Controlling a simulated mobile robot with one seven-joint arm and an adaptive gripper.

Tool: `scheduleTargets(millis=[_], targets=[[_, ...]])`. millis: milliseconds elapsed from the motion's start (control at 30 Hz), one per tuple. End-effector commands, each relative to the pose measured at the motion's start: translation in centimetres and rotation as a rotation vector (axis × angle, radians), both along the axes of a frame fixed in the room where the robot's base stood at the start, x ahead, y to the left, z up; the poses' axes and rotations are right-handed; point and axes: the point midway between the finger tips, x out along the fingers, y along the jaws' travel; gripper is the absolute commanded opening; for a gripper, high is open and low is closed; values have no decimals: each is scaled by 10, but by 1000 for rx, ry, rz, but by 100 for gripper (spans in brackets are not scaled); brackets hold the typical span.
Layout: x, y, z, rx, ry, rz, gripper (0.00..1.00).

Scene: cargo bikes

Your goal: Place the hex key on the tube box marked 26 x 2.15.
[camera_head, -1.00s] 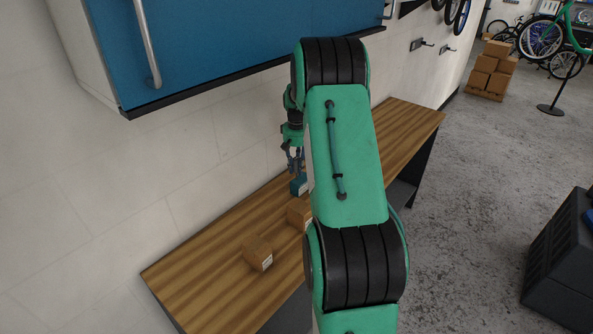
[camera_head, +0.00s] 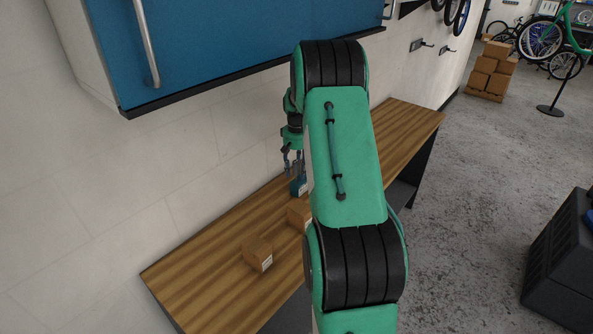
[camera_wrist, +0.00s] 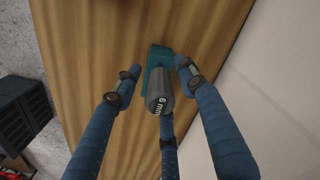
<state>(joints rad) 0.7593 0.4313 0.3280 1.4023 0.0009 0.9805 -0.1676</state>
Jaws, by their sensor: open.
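In the wrist view a grey cylinder marked "6 mm" (camera_wrist: 160,92), which looks like the hex key's handle, stands end-on towards the camera at a teal block (camera_wrist: 158,58). The key's shaft is hidden. My gripper (camera_wrist: 157,76) is open, its blue fingers spread around the cylinder without visibly closing on it. In the head view my gripper (camera_head: 295,162) points down just above the small teal block (camera_head: 299,187) on the bench. Two brown boxes stand nearer on the bench, one in full view (camera_head: 257,254) and one (camera_head: 298,213) partly behind my arm. Their label text is unreadable.
The wooden bench (camera_head: 205,285) runs along a pale wall, with bare wood around the front box. A blue cabinet (camera_head: 220,45) hangs above it. My arm hides the bench's middle. A dark crate (camera_head: 560,260) stands on the floor to the right.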

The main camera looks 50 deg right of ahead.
Motion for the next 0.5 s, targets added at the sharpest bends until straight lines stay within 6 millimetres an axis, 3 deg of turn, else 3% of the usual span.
scheduleTargets(millis=[500], targets=[[0, 0, 40, -1, -1, 0, 41]])
